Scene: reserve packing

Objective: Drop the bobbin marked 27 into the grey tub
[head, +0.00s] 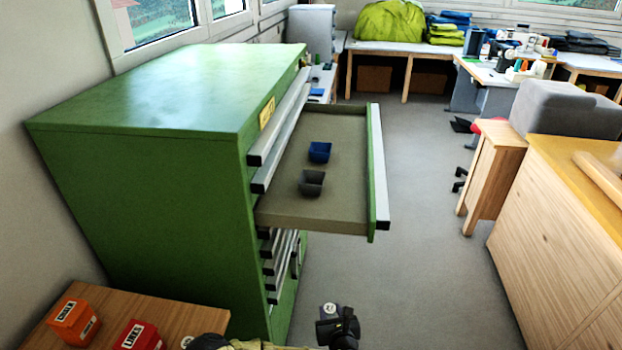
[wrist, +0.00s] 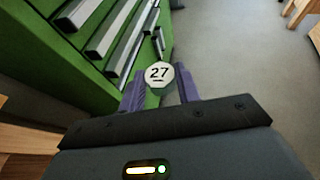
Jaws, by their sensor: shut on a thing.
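The bobbin marked 27 (wrist: 159,74) has a pale top face with the black number. It sits between the two purple fingers of my gripper (wrist: 160,88), which is shut on it. In the head view my gripper (head: 338,327) is at the bottom edge, with the bobbin's pale top (head: 329,309) showing small. The grey tub (head: 311,184) stands in the open drawer of the green cabinet, higher in the picture than my gripper and a little left. The tub looks empty. It does not show in the wrist view.
A blue tub (head: 319,152) stands just behind the grey one in the open drawer (head: 345,207). The green cabinet (head: 160,135) has several shut drawers below. Orange (head: 75,322) and red (head: 140,336) boxes sit on a wooden top at lower left. Floor right of the drawer is clear.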

